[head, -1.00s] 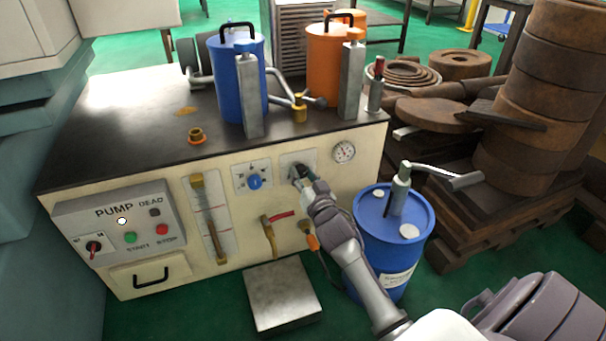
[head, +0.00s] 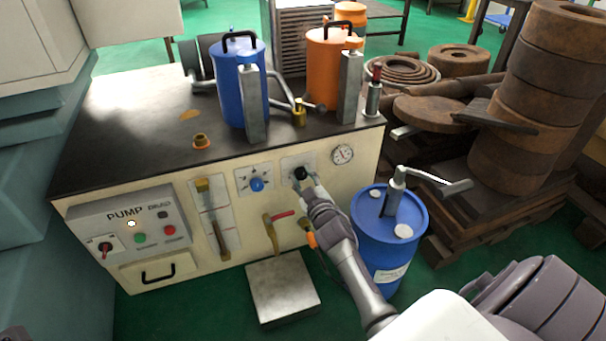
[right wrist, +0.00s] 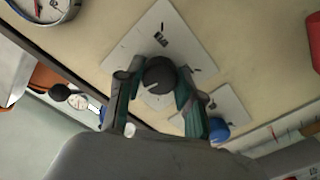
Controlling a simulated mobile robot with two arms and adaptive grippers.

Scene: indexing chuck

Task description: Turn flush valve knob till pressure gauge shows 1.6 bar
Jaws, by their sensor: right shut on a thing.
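A black knob (head: 300,173) sits on a pale square plate on the cream front panel of the bench. My right gripper (head: 305,181) is at this knob, its fingers on both sides of it. In the right wrist view the knob (right wrist: 160,74) lies between the two green-grey fingers (right wrist: 158,88), with a light pointer line on its face. The round pressure gauge (head: 342,155) is just right of the knob; its needle is too small to read. The gauge (right wrist: 42,6) is cut off in the right wrist view. My left gripper is not in view.
A blue knob (head: 257,184) is left of the black one, and a red-handled tap (head: 281,216) is below. A blue drum (head: 373,250) with a hand pump stands close right of my right arm. A metal block (head: 281,287) lies on the floor in front.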

